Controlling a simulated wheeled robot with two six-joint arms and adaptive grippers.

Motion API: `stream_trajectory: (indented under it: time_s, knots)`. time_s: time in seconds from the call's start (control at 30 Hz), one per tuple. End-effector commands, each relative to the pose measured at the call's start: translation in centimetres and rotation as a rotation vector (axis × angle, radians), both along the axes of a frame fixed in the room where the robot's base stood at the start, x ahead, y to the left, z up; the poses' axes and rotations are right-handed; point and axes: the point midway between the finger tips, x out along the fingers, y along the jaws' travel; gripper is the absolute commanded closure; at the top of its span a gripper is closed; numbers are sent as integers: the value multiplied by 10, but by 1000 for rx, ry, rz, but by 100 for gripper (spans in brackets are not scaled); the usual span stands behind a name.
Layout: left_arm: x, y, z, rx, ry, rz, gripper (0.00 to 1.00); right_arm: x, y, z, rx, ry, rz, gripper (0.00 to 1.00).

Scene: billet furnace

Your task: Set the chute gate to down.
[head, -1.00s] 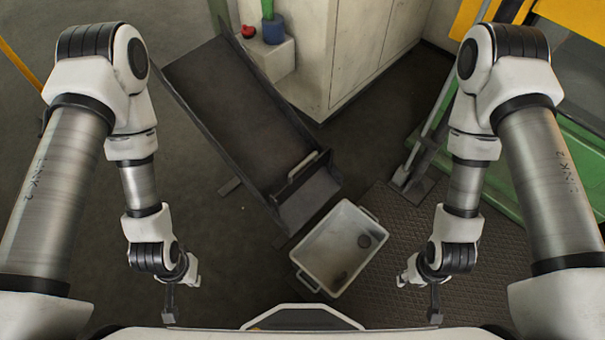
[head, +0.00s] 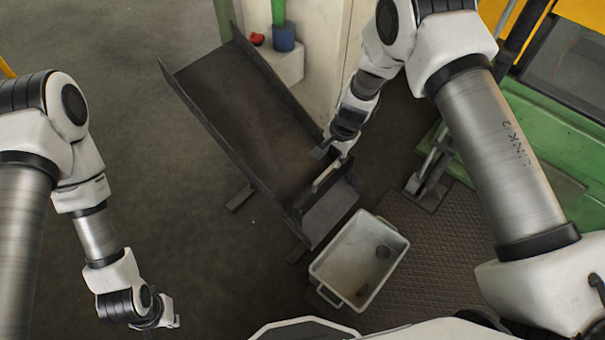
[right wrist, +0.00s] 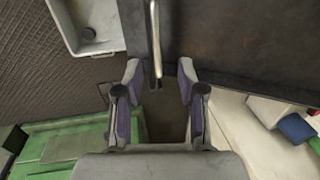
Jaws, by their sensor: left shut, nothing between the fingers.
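The dark sloping chute (head: 255,110) runs from upper left down to the white bin. A pale gate handle (head: 327,177) stands across its lower end; it also shows as a pale bar (right wrist: 156,40) in the right wrist view. I cannot tell the gate's height. My right gripper (head: 332,153) is at the chute's right side wall, just beyond the handle. In the right wrist view the right gripper (right wrist: 159,78) is open, with the bar's near end between or just above its fingertips; contact is unclear. My left gripper (head: 150,325) is shut and empty at lower left, partly cut off.
The white bin (head: 318,270) with dark round pieces stands below the chute's mouth. A pale ledge with a red button (head: 257,39) and a blue cylinder (head: 283,38) is beside the chute. Green machinery (head: 540,150) is at right. Floor at left is clear.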

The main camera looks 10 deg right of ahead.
Motion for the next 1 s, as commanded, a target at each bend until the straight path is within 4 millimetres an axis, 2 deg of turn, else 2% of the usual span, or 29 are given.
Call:
stream_trajectory:
  time_s: [0.03,0.13,0.4,0.5,0.77,0.8,0.87,0.9,1.0]
  knots:
    - [0,0,-9,0,0,-2,100,3,1,-3,-2,-11,6,61]
    - [0,0,-6,0,0,-3,100,5,2,-7,-3,-13,6,61]
    - [0,0,-8,0,-1,-2,100,12,7,-57,-4,-12,7,61]
    - [0,0,-9,0,-1,-2,100,14,8,-69,-5,-13,9,61]
    - [0,0,-9,0,-1,-2,100,15,9,-74,-5,-13,8,61]
    - [0,0,-9,0,-1,-2,100,15,9,-74,-5,-13,8,64]
    - [0,0,-9,0,-1,-2,100,15,9,-74,-5,-13,8,86]
    - [0,0,-9,0,-1,-2,100,15,9,-74,-5,-13,8,100]
    - [0,0,-9,0,-1,-2,100,15,9,-74,-5,-13,8,100]
